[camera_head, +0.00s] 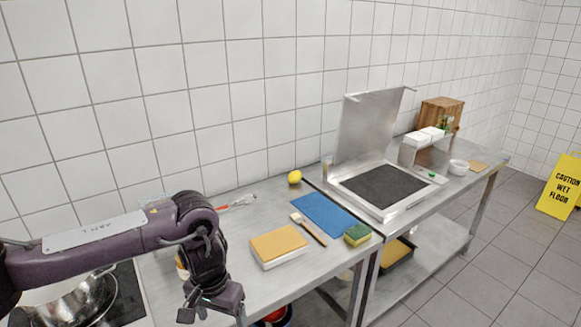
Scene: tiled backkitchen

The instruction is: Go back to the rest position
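My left arm comes in from the left, over the near end of the steel counter (232,234). My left gripper (211,310) hangs down at the bottom, in front of the counter's front edge. Its fingers are small and seen from behind, so I cannot tell whether it is open or shut. No object shows in it. My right arm and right gripper are not in view.
Under the arm is a metal bowl (72,300). On the counter are a yellow-lidded box (279,243), blue mat (322,215), brush (308,229), sponge (357,235) and lemon (295,177). A grill (385,187) stands right. A wet-floor sign (560,187) stands on the floor.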

